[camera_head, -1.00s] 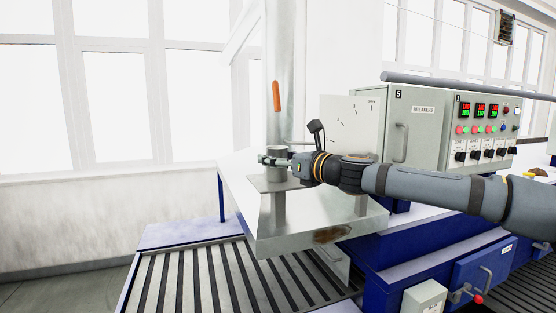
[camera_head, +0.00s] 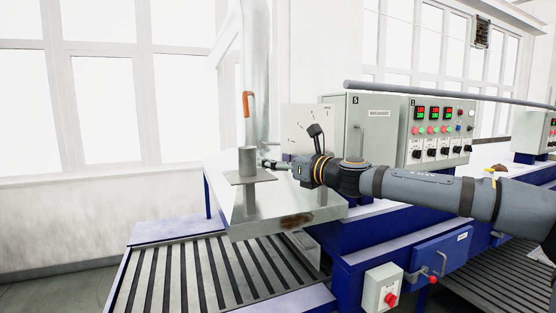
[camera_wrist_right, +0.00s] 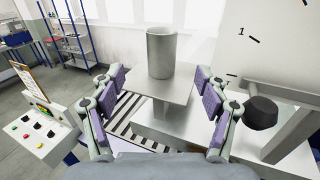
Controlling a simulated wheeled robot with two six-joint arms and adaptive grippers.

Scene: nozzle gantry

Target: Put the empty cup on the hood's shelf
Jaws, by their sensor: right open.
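The grey metal cup (camera_head: 247,160) stands upright on a small square shelf plate (camera_head: 262,177) on top of the metal hood (camera_head: 290,212). It also shows in the right wrist view (camera_wrist_right: 161,53), near the back of the plate (camera_wrist_right: 150,88). My right gripper (camera_head: 264,163) is to the right of the cup and apart from it. In the right wrist view the right gripper (camera_wrist_right: 160,91) has its fingers spread wide, with the cup beyond the fingertips and nothing between them. My left gripper is not in view.
An orange-handled lever (camera_head: 248,104) rises behind the cup by the pipe. A white dial panel (camera_head: 300,125) and a breaker cabinet (camera_head: 345,120) stand behind my right arm. A slatted conveyor (camera_head: 200,270) runs below the hood. In the wrist view a black knob (camera_wrist_right: 260,112) is close to the right finger.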

